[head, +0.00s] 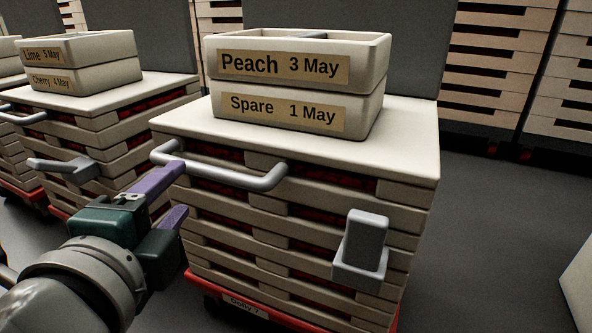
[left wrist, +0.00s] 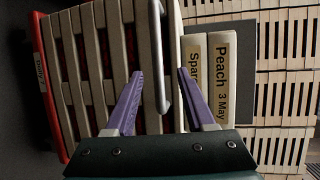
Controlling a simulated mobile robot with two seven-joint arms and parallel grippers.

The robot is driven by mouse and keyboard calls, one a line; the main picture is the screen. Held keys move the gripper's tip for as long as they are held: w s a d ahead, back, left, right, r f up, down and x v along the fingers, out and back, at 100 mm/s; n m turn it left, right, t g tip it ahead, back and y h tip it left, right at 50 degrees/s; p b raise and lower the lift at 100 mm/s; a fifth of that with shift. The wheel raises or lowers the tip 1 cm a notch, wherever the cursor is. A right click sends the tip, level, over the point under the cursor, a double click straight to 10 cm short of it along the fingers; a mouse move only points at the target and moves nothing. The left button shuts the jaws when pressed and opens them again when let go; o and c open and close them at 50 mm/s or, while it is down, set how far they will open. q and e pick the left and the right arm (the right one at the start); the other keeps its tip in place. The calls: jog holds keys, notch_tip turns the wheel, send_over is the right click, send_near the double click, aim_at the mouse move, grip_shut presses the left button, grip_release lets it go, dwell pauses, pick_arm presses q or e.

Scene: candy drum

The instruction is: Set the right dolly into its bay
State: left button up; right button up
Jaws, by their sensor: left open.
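The right dolly (head: 205,288) has a red base with a label that seems to read "Dolly 7". It carries a tall stack of slatted cream trays (head: 340,215) under a pale top board (head: 408,140). A grey bar handle (head: 225,178) sticks out from the front of the top. The red base also shows in the left wrist view (left wrist: 52,100). My left gripper (head: 184,190) is open and empty in front of the handle. In the left wrist view the handle bar (left wrist: 158,55) runs between its two purple fingers, apparently untouched. My right gripper is out of view. I cannot make out the bay.
Peach and Spare boxes (head: 305,90) are stacked on the top board. A grey bracket (head: 362,250) juts from the stack's front. Another loaded dolly (head: 115,105), with Lime and Cherry boxes, stands close at left. Tall slatted stacks line the back.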

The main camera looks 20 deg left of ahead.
aim_at(201, 173)
pick_arm(q)
jog(key=b+x, duration=0.1)
jog(key=x, duration=0.4)
jog(key=b+x, duration=0.1)
jog(key=x, duration=0.4)
jog(key=shift+d+f+b, duration=0.2)
jog(key=shift+f+b, duration=0.05)
jog(key=shift+b, duration=0.15)
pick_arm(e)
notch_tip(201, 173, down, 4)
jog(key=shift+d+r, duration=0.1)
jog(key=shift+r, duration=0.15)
pick_arm(q)
jog(key=shift+c, duration=0.2)
grip_shut()
